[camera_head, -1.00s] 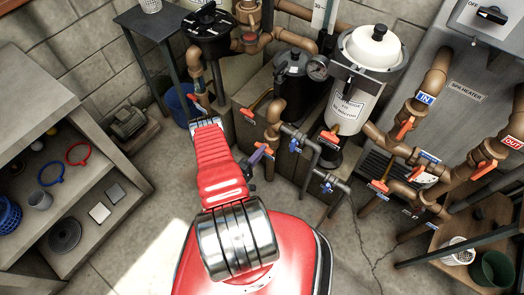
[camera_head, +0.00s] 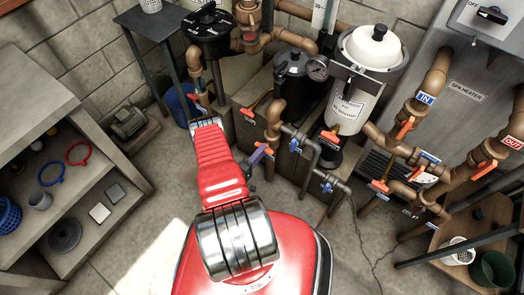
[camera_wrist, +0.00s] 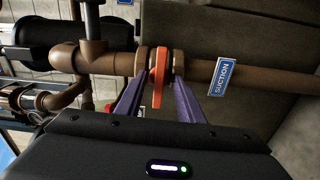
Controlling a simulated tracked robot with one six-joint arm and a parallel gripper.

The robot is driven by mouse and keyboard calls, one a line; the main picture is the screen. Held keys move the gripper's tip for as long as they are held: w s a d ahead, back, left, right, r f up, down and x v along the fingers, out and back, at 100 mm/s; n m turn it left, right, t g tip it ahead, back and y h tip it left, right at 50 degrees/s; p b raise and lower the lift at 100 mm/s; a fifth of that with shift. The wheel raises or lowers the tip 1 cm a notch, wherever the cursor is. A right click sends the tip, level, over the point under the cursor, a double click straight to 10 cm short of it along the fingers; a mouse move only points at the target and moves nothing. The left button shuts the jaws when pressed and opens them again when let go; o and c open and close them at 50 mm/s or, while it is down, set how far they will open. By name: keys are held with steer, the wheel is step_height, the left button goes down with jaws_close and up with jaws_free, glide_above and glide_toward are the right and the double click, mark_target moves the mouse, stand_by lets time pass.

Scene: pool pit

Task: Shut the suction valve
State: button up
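The suction valve's orange handle (camera_wrist: 158,80) sits on a brown pipe beside a blue SUCTION label (camera_wrist: 222,76) in the wrist view. It stands edge-on to the camera, crosswise to the pipe. My gripper (camera_wrist: 161,84) has purple fingers, one on each side of the handle, with a narrow gap visible on both sides. The fingers are apart and do not look closed on it. In the head view the purple fingers of my gripper (camera_head: 261,153) show right of my red arm, by the brown pipe. The handle is mostly hidden there.
Other orange-handled valves (camera_head: 330,138) and blue-handled valves (camera_head: 327,187) crowd the pipes to the right. A white filter (camera_head: 348,105) and a dark canister (camera_head: 293,85) stand behind. A shelf unit (camera_head: 130,205) is at left. Open floor (camera_head: 130,250) lies between it and me.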

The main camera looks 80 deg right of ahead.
steer(key=v, duration=0.7)
stand_by(0.4)
stand_by(0.4)
